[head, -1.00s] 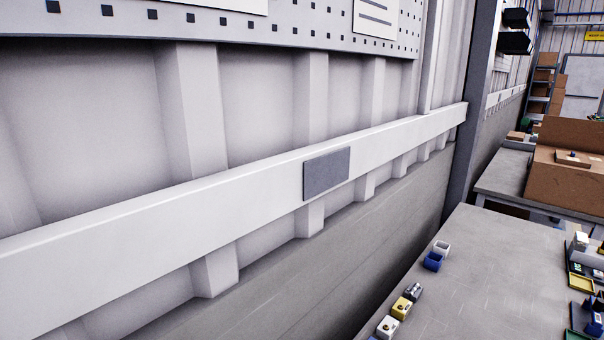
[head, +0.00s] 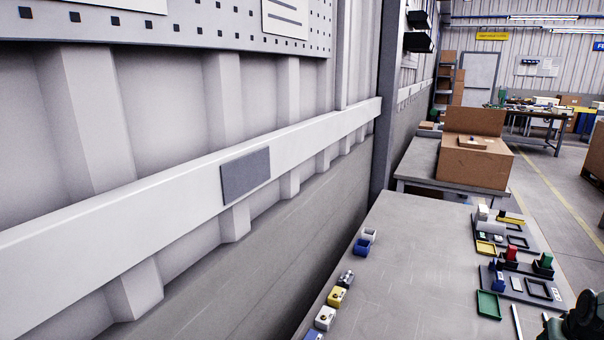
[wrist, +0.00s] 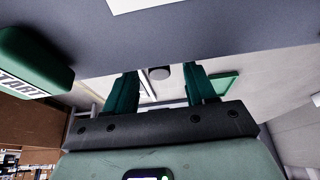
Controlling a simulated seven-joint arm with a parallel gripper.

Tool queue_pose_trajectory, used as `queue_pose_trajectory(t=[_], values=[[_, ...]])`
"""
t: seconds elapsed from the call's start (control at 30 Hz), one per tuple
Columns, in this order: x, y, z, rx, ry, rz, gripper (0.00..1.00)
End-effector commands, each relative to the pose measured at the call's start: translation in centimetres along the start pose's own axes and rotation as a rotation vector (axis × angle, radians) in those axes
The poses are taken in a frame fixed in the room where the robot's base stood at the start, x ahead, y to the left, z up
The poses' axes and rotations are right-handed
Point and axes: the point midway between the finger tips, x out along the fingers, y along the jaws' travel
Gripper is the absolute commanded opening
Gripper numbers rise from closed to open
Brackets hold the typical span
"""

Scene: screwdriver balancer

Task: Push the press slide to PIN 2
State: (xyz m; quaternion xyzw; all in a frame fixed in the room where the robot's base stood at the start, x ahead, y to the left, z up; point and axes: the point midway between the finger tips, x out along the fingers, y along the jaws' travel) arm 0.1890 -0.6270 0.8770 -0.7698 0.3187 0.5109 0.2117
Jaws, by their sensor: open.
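My gripper (wrist: 163,71) shows in the wrist view with its two dark green fingers apart and nothing held between them. A dark round knob (wrist: 159,73) shows beyond the gap between the fingers; whether it belongs to the press slide I cannot tell. The press slide and a PIN 2 mark cannot be made out. A dark part of my arm shows at the lower right of the head view.
A green box labelled START (wrist: 36,60) is close at the left in the wrist view. A green tray (head: 488,305) lies by the fixture board. Several small bins, including a yellow one (head: 336,296), line the bench's left edge. The bench (head: 410,240) between is clear.

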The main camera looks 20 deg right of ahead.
Motion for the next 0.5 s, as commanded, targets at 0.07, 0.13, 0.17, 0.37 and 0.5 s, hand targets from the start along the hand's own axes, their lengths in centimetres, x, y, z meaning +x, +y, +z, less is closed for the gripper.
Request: queue_pose_trajectory(t=[0.07,0.13,0.17,0.37,0.5], values=[[-0.8,0.1,-0.4,0.000,0.001,0.002,0.55],[-1.5,0.1,-0.7,0.000,0.002,0.002,0.55],[-1.8,0.1,-0.8,0.001,0.002,0.002,0.55],[-3.5,0.0,-1.5,0.000,0.001,0.001,0.55],[-4.2,0.0,-1.8,0.000,0.002,0.001,0.55]])
